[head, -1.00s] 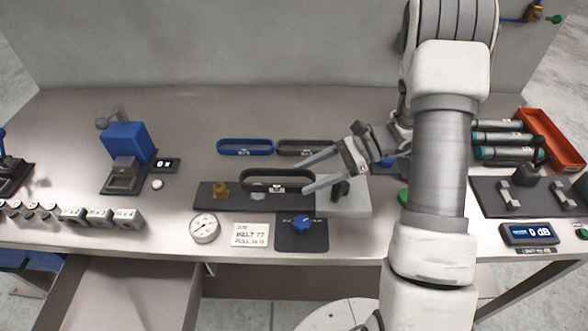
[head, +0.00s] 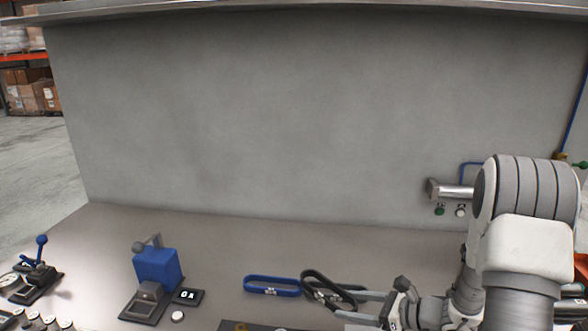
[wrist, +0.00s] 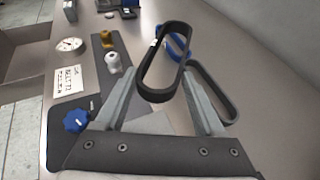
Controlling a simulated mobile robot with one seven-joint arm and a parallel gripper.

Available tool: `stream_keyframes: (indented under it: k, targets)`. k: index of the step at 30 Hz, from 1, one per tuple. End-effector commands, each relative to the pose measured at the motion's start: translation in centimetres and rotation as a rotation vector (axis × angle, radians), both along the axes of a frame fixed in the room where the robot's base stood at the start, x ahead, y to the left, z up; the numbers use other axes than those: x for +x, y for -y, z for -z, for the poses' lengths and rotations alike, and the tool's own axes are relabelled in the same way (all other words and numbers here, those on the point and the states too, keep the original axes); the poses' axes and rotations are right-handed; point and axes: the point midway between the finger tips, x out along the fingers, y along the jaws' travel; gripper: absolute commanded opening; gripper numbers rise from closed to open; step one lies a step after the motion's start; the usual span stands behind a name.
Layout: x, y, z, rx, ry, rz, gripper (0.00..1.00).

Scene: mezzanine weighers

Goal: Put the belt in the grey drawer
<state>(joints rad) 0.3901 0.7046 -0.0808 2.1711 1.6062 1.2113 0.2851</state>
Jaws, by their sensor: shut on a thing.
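A black belt, a stiff oval loop, is held by my gripper; in the wrist view the belt (wrist: 154,96) stands up between the two fingers. In the head view the same belt (head: 317,276) is tilted above the bench, overlapping the other dark belt behind it. My gripper (wrist: 159,78) is shut on it; in the head view the gripper (head: 350,303) is at the lower right. An open drawer (wrist: 18,50) shows at the upper left of the wrist view. The head view does not show the drawer now.
A blue belt (head: 272,286) and another dark belt (wrist: 218,95) lie on the bench close to my gripper. A blue device (head: 157,270) stands to the left. A dial gauge (wrist: 69,45), a card (wrist: 67,83) and a blue knob (wrist: 76,121) lie towards the drawer. A grey wall (head: 270,120) rises behind.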

Motion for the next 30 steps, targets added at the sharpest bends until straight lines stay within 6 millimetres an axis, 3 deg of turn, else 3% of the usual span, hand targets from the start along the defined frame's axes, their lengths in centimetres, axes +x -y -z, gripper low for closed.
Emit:
stream_keyframes:
  k: [5, 12, 15, 20, 30]
  targets:
    - [0.2, 0.4, -1.2, -0.001, -0.006, 0.037, 0.15]
    - [0.3, 0.4, -7.8, -0.003, -0.001, 0.037, 0.15]
    - [0.4, -0.4, -5.7, 0.002, -0.011, 0.096, 0.16]
    - [0.8, -0.7, -4.1, 0.002, -0.011, 0.213, 0.15]
    - [0.5, -0.1, -0.6, 0.001, -0.010, 0.432, 0.15]
